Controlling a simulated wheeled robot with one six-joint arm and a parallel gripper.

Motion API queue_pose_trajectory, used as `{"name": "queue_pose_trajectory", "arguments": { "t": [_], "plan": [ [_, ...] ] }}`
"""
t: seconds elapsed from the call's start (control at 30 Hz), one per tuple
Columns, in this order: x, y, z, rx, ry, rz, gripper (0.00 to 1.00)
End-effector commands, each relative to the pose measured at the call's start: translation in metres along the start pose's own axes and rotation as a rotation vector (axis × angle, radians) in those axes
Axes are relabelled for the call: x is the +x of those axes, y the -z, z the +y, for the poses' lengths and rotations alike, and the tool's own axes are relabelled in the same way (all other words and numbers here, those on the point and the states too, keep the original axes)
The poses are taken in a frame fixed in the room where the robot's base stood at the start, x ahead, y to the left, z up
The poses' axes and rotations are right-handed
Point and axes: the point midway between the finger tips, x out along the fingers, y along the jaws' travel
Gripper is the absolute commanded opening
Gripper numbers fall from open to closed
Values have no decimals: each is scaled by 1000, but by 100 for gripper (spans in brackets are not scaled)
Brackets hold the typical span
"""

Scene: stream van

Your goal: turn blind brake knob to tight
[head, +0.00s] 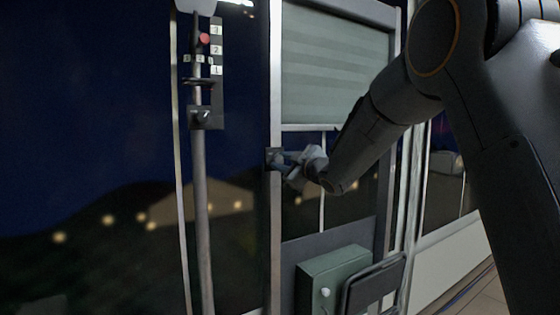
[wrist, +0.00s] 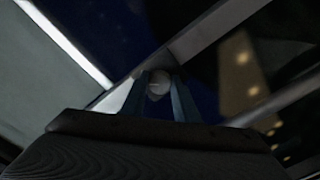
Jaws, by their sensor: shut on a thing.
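The blind brake knob shows in the wrist view as a small pale round knob (wrist: 158,86) on a dark plate against the window frame. My gripper (wrist: 159,96) is shut on it, with one bluish finger on each side. In the head view my gripper (head: 284,162) reaches from the right to a small dark plate (head: 274,158) on the window's left post. There the knob itself is hidden by the fingers. The pale pleated blind (head: 335,75) hangs over the upper part of the window, with its bottom edge above my gripper.
A vertical pole (head: 201,225) with a numbered scale (head: 216,50) and a red knob (head: 204,39) stands left of the window. A green box (head: 330,277) with a white knob sits below, beside a dark folded panel (head: 374,286). Dark glass fills the left.

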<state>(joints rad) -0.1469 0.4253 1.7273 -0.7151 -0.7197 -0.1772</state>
Motion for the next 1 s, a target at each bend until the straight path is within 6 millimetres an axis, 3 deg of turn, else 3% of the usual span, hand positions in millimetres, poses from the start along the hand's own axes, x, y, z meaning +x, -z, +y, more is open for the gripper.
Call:
{"name": "queue_pose_trajectory", "arguments": {
  "t": [0.77,0.8,0.87,1.0],
  "plan": [
    [-1,-6,-5,102,6,-11,5],
    [-1,-6,-5,102,6,-11,34],
    [-1,-6,-5,101,6,-10,44],
    [0,-3,-4,100,5,-5,46]
  ]
}}
